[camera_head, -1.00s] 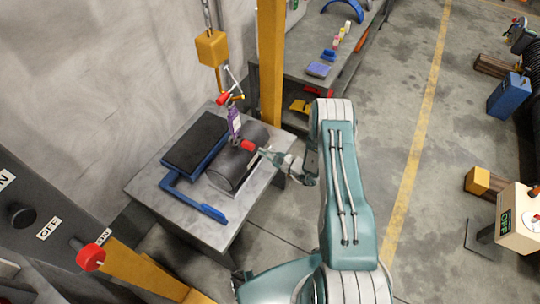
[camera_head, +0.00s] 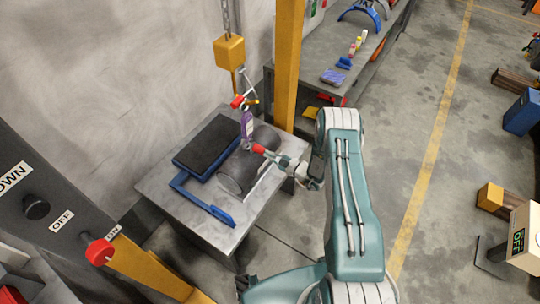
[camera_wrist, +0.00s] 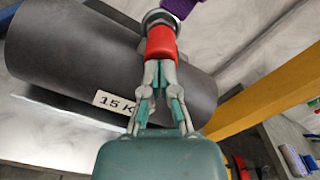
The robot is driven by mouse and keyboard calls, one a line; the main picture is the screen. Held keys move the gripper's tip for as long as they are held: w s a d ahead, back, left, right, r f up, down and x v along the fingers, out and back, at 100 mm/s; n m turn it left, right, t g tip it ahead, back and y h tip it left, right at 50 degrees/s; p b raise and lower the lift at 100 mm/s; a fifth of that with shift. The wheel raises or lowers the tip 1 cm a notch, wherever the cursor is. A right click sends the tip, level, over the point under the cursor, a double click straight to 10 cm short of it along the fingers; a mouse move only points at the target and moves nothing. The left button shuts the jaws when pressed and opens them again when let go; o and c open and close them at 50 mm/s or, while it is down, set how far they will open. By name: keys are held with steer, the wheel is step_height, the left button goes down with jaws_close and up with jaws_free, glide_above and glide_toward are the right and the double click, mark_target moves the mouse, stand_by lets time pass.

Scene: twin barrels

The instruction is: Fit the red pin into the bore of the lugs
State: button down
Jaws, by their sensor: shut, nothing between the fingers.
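The red pin (camera_head: 258,148) is at the near end of the purple sling piece (camera_head: 247,125), above a dark barrel (camera_head: 238,178) on the table. In the wrist view the pin's red end (camera_wrist: 161,42) stands just in front of a dark metal ring (camera_wrist: 160,17), under the purple piece (camera_wrist: 180,7). My gripper (camera_head: 270,153) is at the pin's outer end. In the wrist view its fingertips (camera_wrist: 160,68) are together against or right by the red end, with nothing between them. The bore is hidden, so I cannot tell how deep the pin sits.
A yellow hoist block (camera_head: 229,50) hangs above the table (camera_head: 160,190). A yellow post (camera_head: 288,65) stands behind. The barrel's label (camera_wrist: 115,103) reads 15 K.

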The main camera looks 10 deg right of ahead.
steer(key=v, duration=1.5)
steer(key=shift+w, duration=0.1)
stand_by(0.3)
steer(key=s+a+r+n+g, duration=0.1)
steer(key=a+r+n+g, duration=0.25)
steer(key=r, duration=0.45)
steer(key=s+a+r+n+g, duration=0.25)
steer(key=r+n+g, duration=0.2)
steer(key=r, duration=0.45)
steer(key=s+a+r+n+g, duration=0.1)
steer(key=a+r+n+g, duration=0.3)
steer(key=r, duration=0.4)
steer(key=s+r+n+t+h, duration=0.4)
steer(key=s+r+n+h, duration=0.3)
steer(key=s+r+h, duration=0.5)
steer(key=shift+s+d+r+n+t+h, duration=0.4)
steer(key=shift+s+d+r, duration=0.1)
steer(key=shift+s+r, duration=2.75)
